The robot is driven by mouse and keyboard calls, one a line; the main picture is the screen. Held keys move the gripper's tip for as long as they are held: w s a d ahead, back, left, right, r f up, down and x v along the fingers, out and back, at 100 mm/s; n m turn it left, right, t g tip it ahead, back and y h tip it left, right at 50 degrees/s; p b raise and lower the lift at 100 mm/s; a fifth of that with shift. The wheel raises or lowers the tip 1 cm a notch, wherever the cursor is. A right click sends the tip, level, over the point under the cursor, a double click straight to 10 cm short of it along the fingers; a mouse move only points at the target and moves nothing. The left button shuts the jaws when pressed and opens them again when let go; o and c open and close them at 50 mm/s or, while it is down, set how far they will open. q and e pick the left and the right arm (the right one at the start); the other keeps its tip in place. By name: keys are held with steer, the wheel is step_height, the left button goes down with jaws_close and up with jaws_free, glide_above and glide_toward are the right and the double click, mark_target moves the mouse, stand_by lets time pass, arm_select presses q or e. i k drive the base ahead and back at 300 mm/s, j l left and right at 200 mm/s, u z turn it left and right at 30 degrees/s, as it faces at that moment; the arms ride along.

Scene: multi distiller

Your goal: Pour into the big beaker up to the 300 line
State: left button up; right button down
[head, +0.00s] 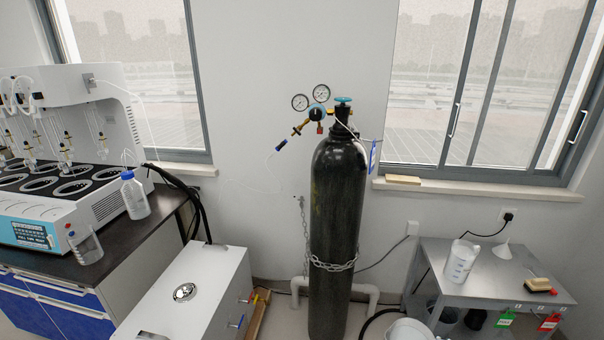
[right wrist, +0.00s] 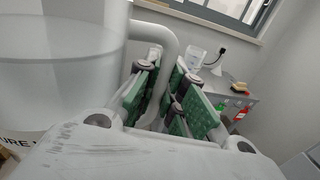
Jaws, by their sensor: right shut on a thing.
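In the right wrist view, my right gripper (right wrist: 170,102), with green finger pads, is shut on the curved handle of a large translucent jug (right wrist: 62,85). Neither gripper shows in the head view.
A tall black gas cylinder (head: 337,220) with gauges stands chained mid-view. The cart (head: 440,255) also holds a funnel (head: 503,248) and a brush (head: 541,285).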

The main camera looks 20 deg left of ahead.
mark_target(83, 240)
steer(key=k+j, duration=0.15)
steer(key=j, duration=0.2)
steer(key=k+j, duration=0.15)
steer(key=j, duration=0.2)
steer(key=k+j+z, duration=0.1)
steer(key=j, duration=0.3)
steer(key=k+j, duration=0.2)
steer(key=j, duration=0.15)
steer(key=k+j, duration=0.1)
steer(key=j, duration=0.4)
steer(key=j+z, duration=0.1)
steer(key=j, duration=0.4)
steer(key=k+j, duration=0.15)
steer(key=j, duration=0.35)
steer(key=k+j+z, duration=0.1)
steer(key=j, duration=0.4)
steer(key=k+j, duration=0.1)
steer(key=j, duration=0.4)
